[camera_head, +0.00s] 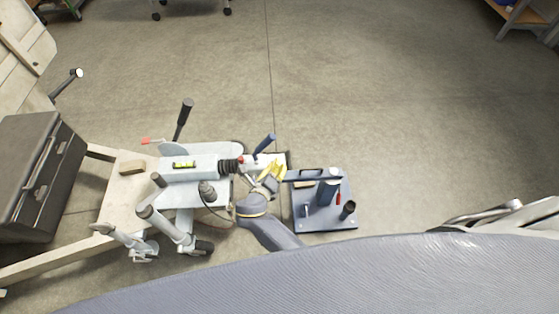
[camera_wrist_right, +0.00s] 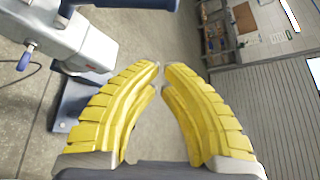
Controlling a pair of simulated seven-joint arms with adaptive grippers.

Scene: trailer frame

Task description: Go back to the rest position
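My right gripper (camera_head: 272,171) has yellow ribbed fingers. In the head view it is beside the front end of the grey trailer coupling (camera_head: 205,167) and left of the dark blue plate (camera_head: 325,220). In the right wrist view the right gripper (camera_wrist_right: 162,68) points away from the camera. Its two curved fingers stand apart with a narrow gap at the tips, and nothing is between them. The coupling (camera_wrist_right: 80,38) shows at the upper left there, apart from the fingers. My left gripper is in neither view.
A wooden trailer frame (camera_head: 120,195) and a dark toolbox (camera_head: 40,170) stand at the left. A black-handled lever (camera_head: 183,118) and a blue handle (camera_head: 265,143) rise from the coupling. The concrete floor (camera_head: 400,110) beyond and to the right is mostly clear.

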